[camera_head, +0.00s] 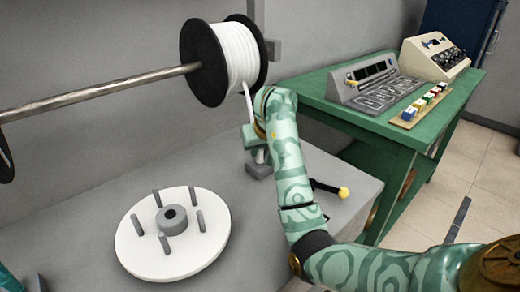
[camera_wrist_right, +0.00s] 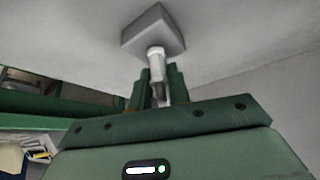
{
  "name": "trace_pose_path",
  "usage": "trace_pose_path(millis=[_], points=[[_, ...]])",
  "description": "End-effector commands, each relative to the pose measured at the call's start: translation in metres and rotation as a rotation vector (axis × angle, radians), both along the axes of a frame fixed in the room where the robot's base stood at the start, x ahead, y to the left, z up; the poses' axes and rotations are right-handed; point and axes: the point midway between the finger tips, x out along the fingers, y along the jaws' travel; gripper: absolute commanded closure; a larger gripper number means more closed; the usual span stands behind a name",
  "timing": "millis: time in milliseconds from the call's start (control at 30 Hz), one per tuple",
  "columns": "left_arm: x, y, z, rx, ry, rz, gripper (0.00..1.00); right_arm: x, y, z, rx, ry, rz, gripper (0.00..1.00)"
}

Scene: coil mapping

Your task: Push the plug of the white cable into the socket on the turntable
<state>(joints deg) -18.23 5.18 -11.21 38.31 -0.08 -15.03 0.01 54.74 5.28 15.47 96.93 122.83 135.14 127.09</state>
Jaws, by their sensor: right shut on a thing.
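The turntable (camera_head: 150,262) is a white disc on the grey bench, with several grey pegs standing around a grey hub. The dark round hole in the hub is the socket (camera_head: 172,214). My right gripper (camera_head: 259,152) is to the right of the turntable, pointing down and shut on the white plug. The plug (camera_wrist_right: 156,58) points at a grey block (camera_wrist_right: 158,28); in the head view this block (camera_head: 259,172) sits on the bench. I cannot tell whether the plug's end is in it. The white cable (camera_head: 248,103) runs from the spool down behind my right arm.
The black-flanged spool (camera_head: 203,62) hangs on a metal rod (camera_head: 100,95) above the bench. A yellow-tipped black handle (camera_head: 330,188) lies right of my right arm. A green table (camera_head: 350,118) with consoles stands behind. The bench between block and turntable is clear.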

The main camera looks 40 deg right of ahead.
Motion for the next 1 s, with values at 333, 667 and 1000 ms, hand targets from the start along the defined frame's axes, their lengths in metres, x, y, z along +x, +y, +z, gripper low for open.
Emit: trace_pose_path(millis=[333,667,1000], points=[[0.012,-0.005,0.002,-0.007,-0.02,0.003,0.64,0.0,0.0,0.009,0.002,-0.001,0.0,1.0],[0.019,0.0,0.007,-0.001,-0.034,-0.001,0.64,0.0,0.0,0.019,0.001,0.0,0.0,1.0],[0.013,0.007,0.013,0.009,-0.028,-0.005,0.64,0.0,0.0,0.026,0.002,0.001,0.0,1.0]])
